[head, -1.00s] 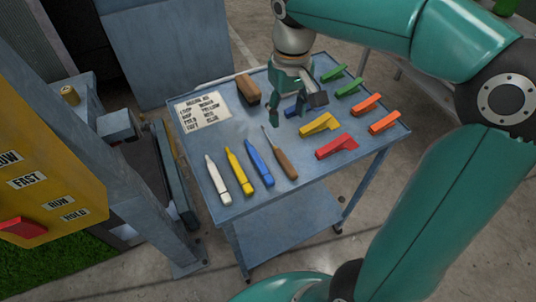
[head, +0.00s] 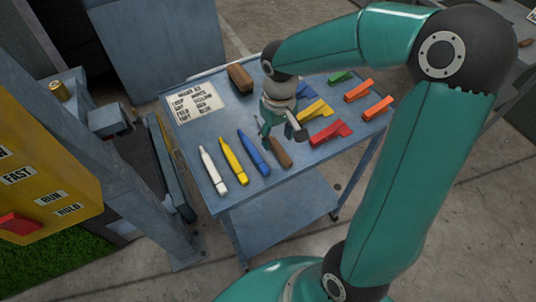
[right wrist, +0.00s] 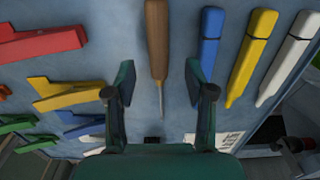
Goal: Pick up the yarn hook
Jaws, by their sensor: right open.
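The yarn hook (head: 281,154) has a brown wooden handle and a thin metal shaft, and lies on the blue-grey cart top. In the head view its shaft is mostly hidden by my right gripper (head: 282,134). In the right wrist view the hook's handle (right wrist: 156,35) points up and its shaft runs down between the two open fingers (right wrist: 160,80). The fingers stand on either side of the shaft, apart from it, and hold nothing. I cannot tell their exact height above the cart. My left gripper is not in view.
White (head: 210,167), yellow (head: 233,161) and blue (head: 253,152) pens lie left of the hook. Red (head: 330,133), yellow (head: 315,111), orange and green clips lie right. A printed card (head: 194,102) and brown block (head: 240,78) lie farther back. A yellow panel (head: 45,170) stands left.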

